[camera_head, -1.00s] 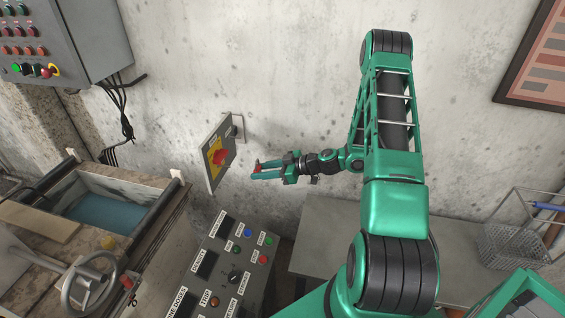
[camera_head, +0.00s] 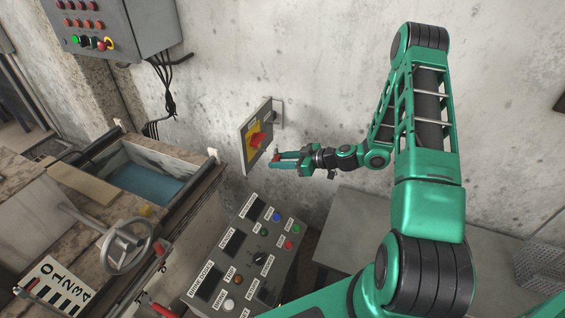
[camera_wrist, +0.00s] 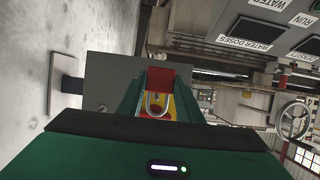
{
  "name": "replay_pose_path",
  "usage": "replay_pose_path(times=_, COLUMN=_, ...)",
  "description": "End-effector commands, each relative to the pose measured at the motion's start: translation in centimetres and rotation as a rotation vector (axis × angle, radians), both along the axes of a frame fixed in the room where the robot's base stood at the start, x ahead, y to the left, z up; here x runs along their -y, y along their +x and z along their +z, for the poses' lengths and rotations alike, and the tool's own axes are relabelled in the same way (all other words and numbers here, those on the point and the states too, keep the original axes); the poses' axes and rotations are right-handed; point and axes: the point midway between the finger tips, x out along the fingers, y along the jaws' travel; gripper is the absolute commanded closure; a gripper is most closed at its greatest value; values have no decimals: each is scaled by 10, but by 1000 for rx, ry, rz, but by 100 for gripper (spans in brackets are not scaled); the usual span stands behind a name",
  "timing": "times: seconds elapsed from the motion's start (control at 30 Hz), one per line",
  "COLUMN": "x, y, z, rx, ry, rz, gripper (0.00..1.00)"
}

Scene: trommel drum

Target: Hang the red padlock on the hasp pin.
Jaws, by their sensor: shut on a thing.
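My gripper (camera_head: 276,160) is shut on the red padlock (camera_head: 277,156), which shows small and red between the fingertips. In the wrist view the red padlock (camera_wrist: 161,77) sits between the green fingers of my gripper (camera_wrist: 158,98), and its silver shackle loops toward the bottom of the picture. The grey switch panel (camera_head: 247,150) on the wall carries a yellow plate with a red handle (camera_head: 257,140). My fingertips are just right of and below this handle; I cannot tell if anything touches. I cannot make out the hasp pin for certain.
A sloped control console (camera_head: 243,262) stands below my gripper. A grey button cabinet (camera_head: 140,22) hangs at upper left. A water trough (camera_head: 145,183) and a handwheel (camera_head: 127,246) are at left. A grey bench (camera_head: 365,235) is at lower right. The wall above my gripper is bare.

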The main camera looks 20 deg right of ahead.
Motion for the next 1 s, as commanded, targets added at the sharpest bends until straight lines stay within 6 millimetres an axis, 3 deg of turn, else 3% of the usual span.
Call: replay_pose_path(times=1.0, x=-37, y=37, z=-5, rx=1, ry=1, rz=0, gripper=93)
